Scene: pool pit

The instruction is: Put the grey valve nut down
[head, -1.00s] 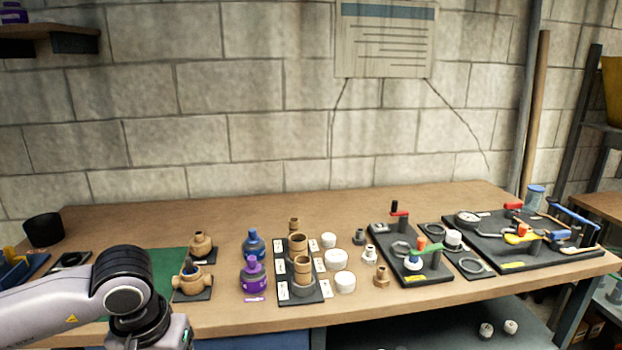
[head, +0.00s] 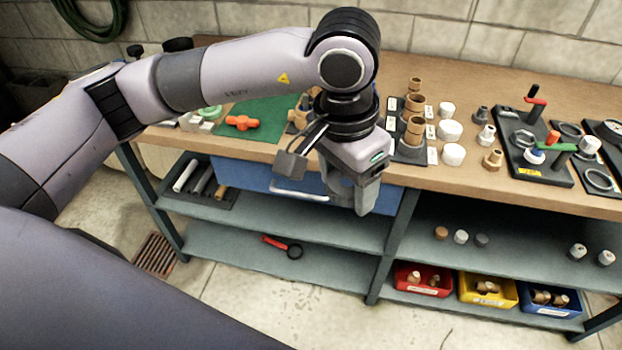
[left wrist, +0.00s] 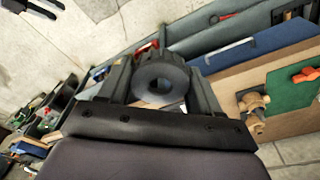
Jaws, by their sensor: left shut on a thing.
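My left gripper (head: 352,205) hangs in front of the bench edge, above the lower shelves, with its fingers pointing down. In the left wrist view the left gripper (left wrist: 160,90) is shut on the grey valve nut (left wrist: 160,82), a dark grey ring with a round hole and a ribbed outside. The nut is held between the two fingers, clear of any surface. In the head view the nut is hard to tell from the fingers. A dark forked shape in the top left corner of the left wrist view may be my right gripper; its state is unclear.
The wooden bench top (head: 455,190) carries brown stacked fittings, white caps (head: 453,154) and a black valve board (head: 535,160). A green mat (head: 262,115) holds an orange valve part (head: 242,122). Below are a blue drawer (head: 262,180), grey shelves (head: 330,225) and coloured bins (head: 423,279).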

